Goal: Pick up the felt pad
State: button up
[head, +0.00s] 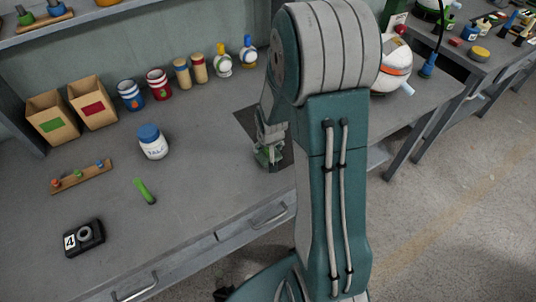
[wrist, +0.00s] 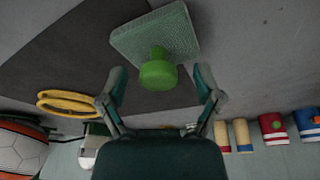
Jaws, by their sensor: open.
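The felt pad (wrist: 128,40) is a grey-green textured square block with a round green knob (wrist: 158,72). It lies on a dark mat (wrist: 75,45) on the bench in the wrist view. My gripper (wrist: 160,77) is open, with one finger on each side of the knob. I cannot tell whether either finger touches it. In the head view my gripper (head: 268,152) is low over the dark mat (head: 246,122), partly behind my arm, and the pad is hard to make out there.
To the left on the bench stand a blue-lidded white jar (head: 152,142), a green marker-like piece (head: 144,191), a peg board (head: 81,177) and a black device (head: 84,238). Two boxes (head: 92,103), cans and bottles line the wall. An orange-and-white round object (head: 397,67) stands right of my arm.

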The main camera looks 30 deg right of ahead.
jog(key=shift+d, duration=0.1)
grip_shut()
jog(key=shift+r, duration=0.55)
jog(key=v, duration=0.2)
jog(key=shift+r, duration=0.45)
jog(key=s+r, duration=0.9)
jog(key=s, duration=0.4)
jog(key=shift+s+d, duration=0.25)
jog(key=shift+d, duration=0.05)
jog(key=shift+r, duration=0.1)
